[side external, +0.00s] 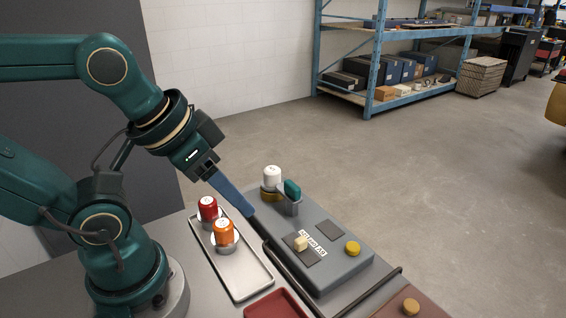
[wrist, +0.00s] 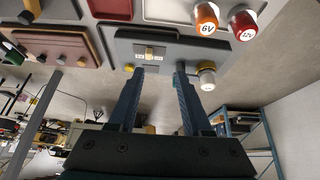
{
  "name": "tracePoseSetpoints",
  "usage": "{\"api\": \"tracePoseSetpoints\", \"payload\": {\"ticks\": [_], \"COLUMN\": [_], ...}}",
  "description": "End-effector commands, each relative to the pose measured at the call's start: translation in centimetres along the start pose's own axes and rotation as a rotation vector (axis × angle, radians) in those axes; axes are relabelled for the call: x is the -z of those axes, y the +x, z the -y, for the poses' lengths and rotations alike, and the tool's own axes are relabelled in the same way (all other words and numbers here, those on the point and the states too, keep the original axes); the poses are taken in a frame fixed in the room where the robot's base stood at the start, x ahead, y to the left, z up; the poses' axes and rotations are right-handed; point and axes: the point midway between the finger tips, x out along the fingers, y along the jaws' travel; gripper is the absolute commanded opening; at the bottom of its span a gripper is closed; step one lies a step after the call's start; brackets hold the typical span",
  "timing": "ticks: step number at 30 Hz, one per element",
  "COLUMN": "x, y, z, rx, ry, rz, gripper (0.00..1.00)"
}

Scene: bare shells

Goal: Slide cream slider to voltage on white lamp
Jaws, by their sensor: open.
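The cream slider (side external: 300,243) sits on the top of a grey box (side external: 335,270), beside a printed label. It also shows in the wrist view (wrist: 149,52). The white lamp (side external: 272,176) stands at the far end of the box on a yellowish base; in the wrist view (wrist: 206,74) it is right of my right finger, its marking too small to read. My gripper (side external: 249,212) is open and empty, low over the box's near-left edge in the side view. In the wrist view (wrist: 160,69) its fingers are well apart, the slider lying beyond the tips.
An orange cap (side external: 224,231) marked 6V and a red cap (side external: 208,207) marked 12V stand on a metal tray (side external: 243,279). A yellow knob (side external: 352,248) is on the box. A teal piece (side external: 292,190) stands by the lamp. A red tray (side external: 275,305) is in front.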

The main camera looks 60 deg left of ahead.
Motion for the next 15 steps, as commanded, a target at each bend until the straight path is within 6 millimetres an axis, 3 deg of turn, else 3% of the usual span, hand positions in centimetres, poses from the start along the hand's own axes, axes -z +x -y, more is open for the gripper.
{"api": "tracePoseSetpoints", "payload": {"ticks": [8, 15], "x": [4.2, 7.0], "y": [0.5, 4.3], "z": [-0.5, -1.3], "rx": [-0.006, -0.006], "ry": [-0.020, -0.019], "rz": [0.096, 0.258], "gripper": [0.50, 0.50]}}
